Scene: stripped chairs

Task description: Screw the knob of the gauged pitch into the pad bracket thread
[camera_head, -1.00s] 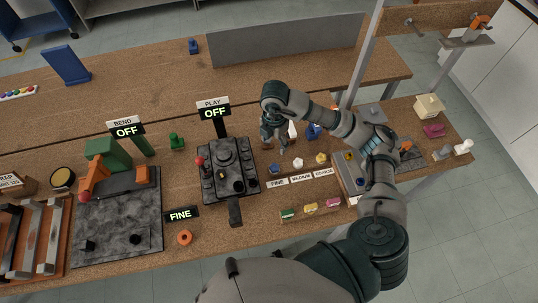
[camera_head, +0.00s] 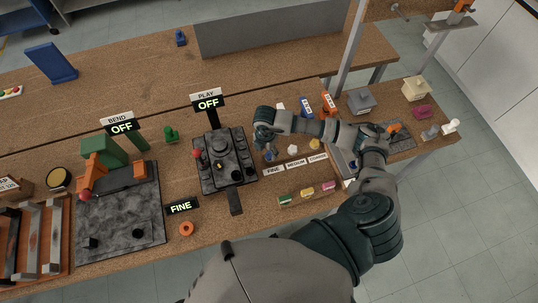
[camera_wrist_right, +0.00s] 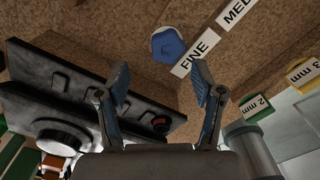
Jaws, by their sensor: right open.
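A lit sign (camera_head: 182,206) reads FINE. A blue knob (camera_head: 269,156), a white knob (camera_head: 292,149) and a yellow knob (camera_head: 314,144) stand in a row behind labels FINE, MEDIUM and COARSE (camera_head: 296,164). My right gripper (camera_head: 261,144) is open and empty, close to the blue knob. In the right wrist view, the blue knob (camera_wrist_right: 167,44) lies beyond the two open fingertips (camera_wrist_right: 160,80), near the FINE label. I cannot tell which part is the pad bracket thread. My left gripper is not in view.
A dark fixture (camera_head: 208,180) with a red ball and a PLAY OFF sign (camera_head: 207,103) stands left of my right gripper. A rack with coloured gauges (camera_head: 307,193) lies at the front edge. The BEND plate (camera_head: 120,225) is further left.

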